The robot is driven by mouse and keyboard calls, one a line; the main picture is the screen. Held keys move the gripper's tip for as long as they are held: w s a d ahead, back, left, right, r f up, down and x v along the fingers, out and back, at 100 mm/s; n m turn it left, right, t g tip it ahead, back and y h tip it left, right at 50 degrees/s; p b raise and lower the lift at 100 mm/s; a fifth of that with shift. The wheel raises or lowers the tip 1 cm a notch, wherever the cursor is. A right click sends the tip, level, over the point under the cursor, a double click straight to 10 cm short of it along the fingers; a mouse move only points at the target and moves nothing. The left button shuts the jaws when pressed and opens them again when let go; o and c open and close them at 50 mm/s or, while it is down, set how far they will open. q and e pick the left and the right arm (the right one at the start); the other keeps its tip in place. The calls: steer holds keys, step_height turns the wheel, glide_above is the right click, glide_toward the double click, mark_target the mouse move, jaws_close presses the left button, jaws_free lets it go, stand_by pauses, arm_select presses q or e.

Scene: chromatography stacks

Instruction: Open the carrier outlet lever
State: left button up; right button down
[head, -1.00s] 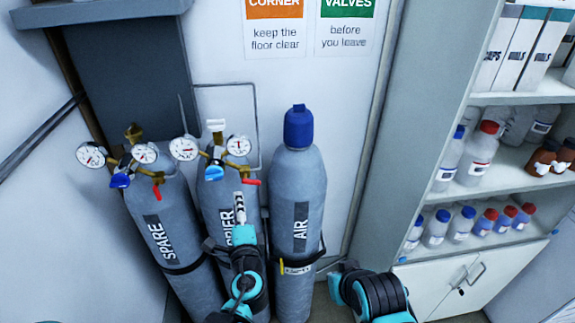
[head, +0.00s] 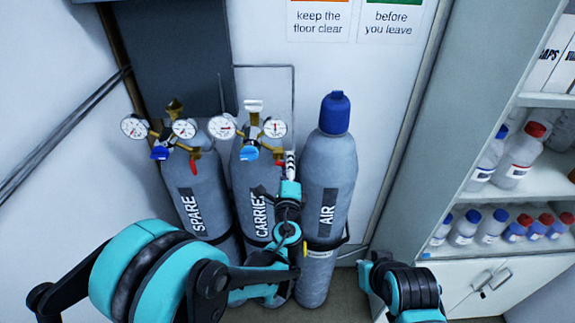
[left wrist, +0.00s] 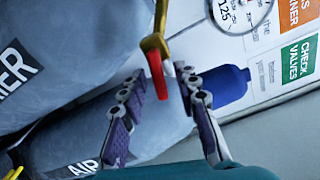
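The carrier cylinder (head: 247,190) stands between the spare and air cylinders, with a brass regulator (head: 252,130), two gauges and a blue knob. Its red outlet lever (head: 279,160) sits on the regulator's right side. In the left wrist view the red lever (left wrist: 157,78) hangs from a brass fitting (left wrist: 154,42). My left gripper (head: 289,160) is at the lever. In the left wrist view its two fingers (left wrist: 160,73) stand apart on either side of the lever, with visible gaps. My right arm shows at the lower right, but its gripper cannot be made out.
The spare cylinder (head: 196,200) with its own gauges and red lever (head: 195,163) stands left. The air cylinder (head: 328,185) with a blue cap (head: 335,113) stands close on the right. A shelf of bottles (head: 505,190) is farther right. Wall signs (head: 318,20) hang behind.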

arm_select(q)
jaws_close()
steer(key=shift+r+n+b, duration=0.1)
steer(key=shift+n+b, duration=0.55)
steer(key=shift+n, duration=0.15)
steer(key=shift+r+n, duration=0.3)
steer(key=shift+n, duration=0.5)
jaws_free()
steer(key=shift+s, duration=0.15)
